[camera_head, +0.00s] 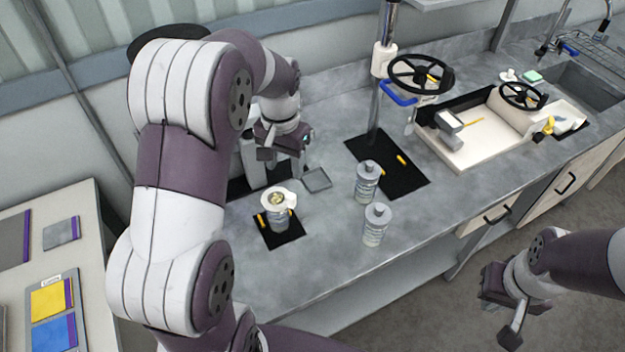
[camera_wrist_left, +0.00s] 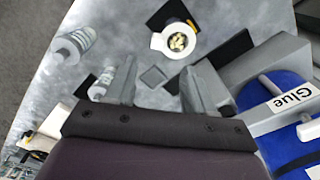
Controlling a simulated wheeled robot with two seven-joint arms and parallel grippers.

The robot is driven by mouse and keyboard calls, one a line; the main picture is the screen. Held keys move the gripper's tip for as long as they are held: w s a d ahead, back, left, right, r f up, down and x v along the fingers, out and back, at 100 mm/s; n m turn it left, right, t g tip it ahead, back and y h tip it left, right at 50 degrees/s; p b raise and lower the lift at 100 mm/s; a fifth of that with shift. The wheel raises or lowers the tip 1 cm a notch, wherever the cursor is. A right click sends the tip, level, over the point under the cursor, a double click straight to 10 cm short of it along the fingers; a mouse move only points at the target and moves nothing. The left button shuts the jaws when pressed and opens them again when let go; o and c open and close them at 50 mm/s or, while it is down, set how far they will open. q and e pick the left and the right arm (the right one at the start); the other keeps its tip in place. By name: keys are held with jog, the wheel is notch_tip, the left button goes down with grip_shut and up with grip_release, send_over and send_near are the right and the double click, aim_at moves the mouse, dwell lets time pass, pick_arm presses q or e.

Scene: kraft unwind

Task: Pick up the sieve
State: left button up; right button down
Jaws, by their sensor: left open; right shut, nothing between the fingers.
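No object is plainly recognisable as the sieve. A small flat grey square with a thin rim (camera_head: 317,180) lies on the counter and may be it; it also shows between my left fingers in the left wrist view (camera_wrist_left: 153,76). A white round-rimmed vessel (camera_head: 279,199) with a side lug holds pale pieces; it shows beyond the fingertips in the left wrist view (camera_wrist_left: 160,42). My left gripper (camera_head: 284,160) is open and empty above the counter, behind the vessel and left of the square. My right gripper (camera_head: 511,335) is shut and empty, away from the counter.
Two grey bottles (camera_head: 375,225) (camera_head: 367,182) stand right of the vessel. A post with a black handwheel (camera_head: 421,74) rises behind them. A pale tray (camera_head: 482,147) and a sink lie further right. A glue container (camera_wrist_left: 285,115) is close beside my left gripper.

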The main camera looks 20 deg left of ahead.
aim_at(290, 195)
pick_arm(q)
jog(key=f+p, duration=0.1)
jog(key=f, duration=0.3)
jog(key=f+p, duration=0.2)
jog(key=f, duration=0.2)
jog(key=f+p, duration=0.1)
jog(key=f, duration=0.3)
jog(key=shift+w+d+f, duration=0.15)
jog(key=shift+w, duration=0.2)
jog(key=shift+f, duration=0.15)
grip_shut()
